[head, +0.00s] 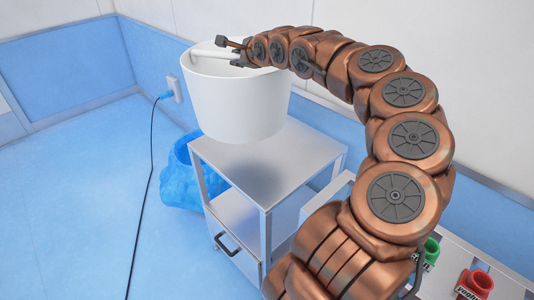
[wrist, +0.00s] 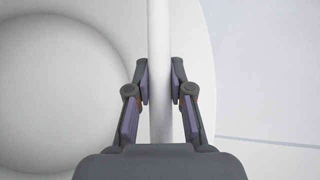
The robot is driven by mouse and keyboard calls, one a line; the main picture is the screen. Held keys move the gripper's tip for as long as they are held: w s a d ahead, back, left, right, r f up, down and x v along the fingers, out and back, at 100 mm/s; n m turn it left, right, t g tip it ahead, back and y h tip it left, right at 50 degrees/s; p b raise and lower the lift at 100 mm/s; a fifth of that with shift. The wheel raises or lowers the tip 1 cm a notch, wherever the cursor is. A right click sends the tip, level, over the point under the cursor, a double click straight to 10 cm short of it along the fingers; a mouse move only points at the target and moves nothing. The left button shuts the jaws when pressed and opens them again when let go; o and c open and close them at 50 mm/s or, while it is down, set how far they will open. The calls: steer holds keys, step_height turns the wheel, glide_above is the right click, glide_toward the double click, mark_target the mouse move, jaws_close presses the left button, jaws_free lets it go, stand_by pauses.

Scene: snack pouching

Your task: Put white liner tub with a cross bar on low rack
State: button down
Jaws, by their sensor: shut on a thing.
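The white liner tub (head: 233,105) shows in the head view, upright and held in the air above a small metal rack (head: 262,160). Its cross bar (head: 212,53) spans the open top. My gripper (head: 242,50) is at the tub's top, shut on the cross bar. In the wrist view my gripper (wrist: 159,84) has its two fingers on either side of the white cross bar (wrist: 159,30). The round tub floor (wrist: 55,90) shows below and to the left. The tub hides part of the rack top's back edge.
A blue bag (head: 180,175) sits on the floor left of the rack. A black cable (head: 146,190) runs from a wall socket (head: 174,90) across the floor. Red (head: 473,284) and green (head: 431,252) items stand at the lower right. The left floor is mostly clear.

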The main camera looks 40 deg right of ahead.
mark_target(281, 106)
steer(key=shift+m+h, duration=0.6)
steer(key=shift+h, duration=0.1)
steer(key=s+d+f, duration=0.1)
steer(key=d+f, duration=0.1)
steer(key=f, duration=0.2)
steer(key=s+d+f+b, duration=0.1)
steer(key=s+d+f, duration=0.1)
steer(key=f, duration=0.2)
steer(key=s+d+f+b, duration=0.1)
steer(key=d+f, duration=0.2)
steer(key=shift+s+f, duration=0.25)
steer(key=shift+f, duration=2.6)
steer(key=c, duration=1)
jaws_free()
steer(key=shift+c, duration=0.2)
steer(key=shift+r+b+v, duration=0.15)
steer(key=shift+b+v, duration=0.4)
steer(key=shift+v, duration=2.45)
steer(key=shift+r+b+v, duration=0.15)
steer(key=shift+b+v, duration=0.4)
steer(key=shift+v, duration=2.45)
steer(key=shift+w, duration=0.15)
